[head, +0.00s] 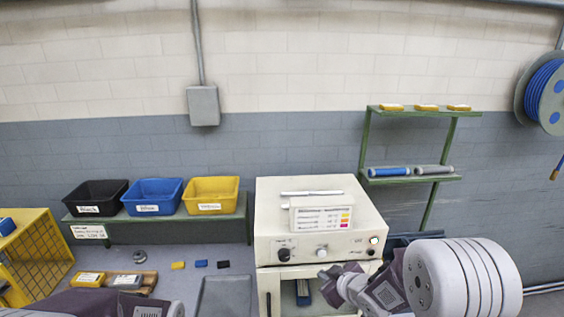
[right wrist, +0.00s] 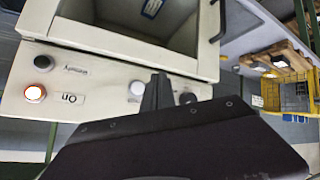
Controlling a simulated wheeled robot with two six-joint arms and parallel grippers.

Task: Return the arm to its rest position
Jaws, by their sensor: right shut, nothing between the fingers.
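My right arm reaches in from the lower right in the head view. Its gripper (head: 328,282) is shut and empty, in front of the lower part of the cream machine (head: 270,222). In the right wrist view my gripper's fingers (right wrist: 158,88) are together, in front of the machine's control panel (right wrist: 90,85), with no object between them. A lit button (right wrist: 35,93) marked "On" is on that panel. I cannot tell whether the fingers touch the panel. Part of my left arm shows at the bottom left of the head view, but its gripper is not visible.
The machine's lower compartment (right wrist: 130,35) is open, with a blue item (head: 303,292) inside. Black (head: 96,199), blue (head: 152,197) and yellow (head: 211,196) bins stand on a green bench. A green shelf rack (head: 412,180) stands behind on the right. A yellow cage (head: 35,262) is at the left.

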